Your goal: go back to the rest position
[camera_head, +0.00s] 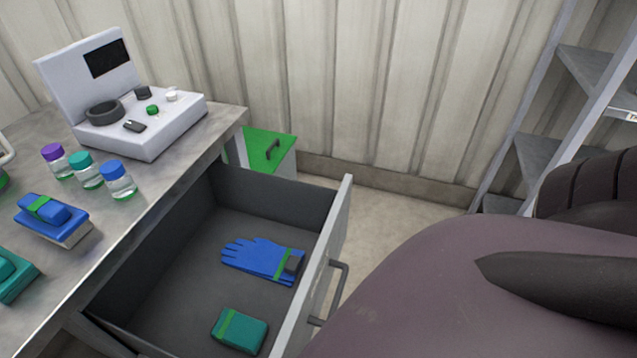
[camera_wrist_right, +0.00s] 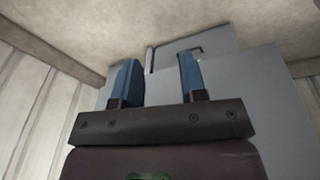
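My right gripper (camera_wrist_right: 159,72) shows in the right wrist view with its two blue fingers apart and nothing between them. A grey surface with a thin dark handle-like edge lies beyond the fingers. In the head view a large arm link of mine fills the lower right, and the right gripper itself is out of that view. My left gripper is in neither view.
A drawer (camera_head: 325,262) stands pulled open under the metal table (camera_head: 215,128). It holds a blue glove (camera_head: 255,258) and a teal pack (camera_head: 240,330). Small bottles (camera_head: 118,180) and a white device (camera_head: 145,130) stand on the table. A shelf rack (camera_head: 540,150) is at right.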

